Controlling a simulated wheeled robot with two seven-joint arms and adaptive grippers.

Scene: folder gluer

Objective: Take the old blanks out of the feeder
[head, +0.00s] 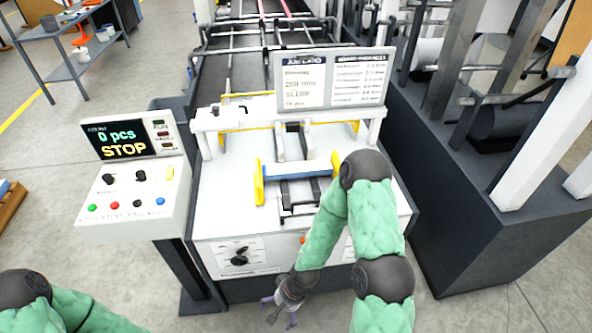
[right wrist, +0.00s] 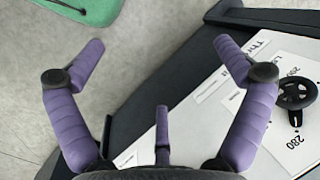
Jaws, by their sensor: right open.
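The feeder (head: 232,190) is a white table on the machine's front. Between its two yellow side guides lies a flat white piece with a blue edge (head: 296,171), which looks like the blanks; my right arm covers part of the area to its right. My right gripper (head: 280,310) hangs low in front of the machine's front panel, apart from the blanks. In the right wrist view its purple fingers (right wrist: 158,50) are spread with nothing between them. Of my left arm only a part shows at the bottom left, and its gripper is out of view.
A control panel (head: 130,150) at left reads 0 pcs and STOP. An information sign (head: 331,80) stands above the feeder. A black handwheel (right wrist: 296,93) on the front panel is near my right gripper. A dark machine base (head: 470,230) blocks the right; floor is open in front.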

